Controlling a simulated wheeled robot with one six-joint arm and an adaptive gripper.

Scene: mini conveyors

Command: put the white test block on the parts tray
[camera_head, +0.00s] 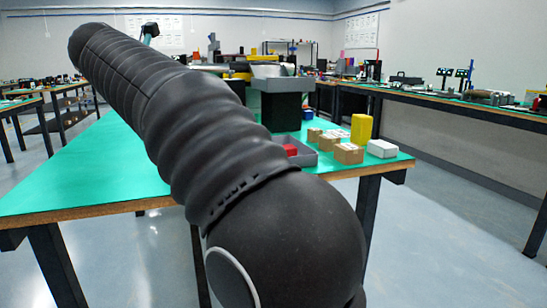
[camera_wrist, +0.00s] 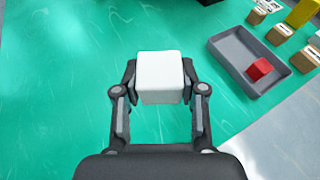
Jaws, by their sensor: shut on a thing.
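The white test block (camera_wrist: 160,78) is between the fingers of my gripper (camera_wrist: 160,82) in the wrist view. My gripper is shut on its left and right sides, above the green table top. The parts tray (camera_wrist: 233,73) is a grey shallow tray to the right of the block, with a red cube (camera_wrist: 259,69) inside it. In the head view the tray (camera_head: 306,158) shows only partly, behind my arm, with the red cube (camera_head: 290,150) in it. My gripper and the white block are hidden behind my arm in the head view.
Cardboard boxes (camera_head: 348,154), a yellow container (camera_head: 361,131) and a white box (camera_head: 382,148) stand right of the tray near the table's end. A dark bin with a grey top (camera_head: 281,84) stands behind the tray. The green table (camera_wrist: 60,90) is clear left of the block.

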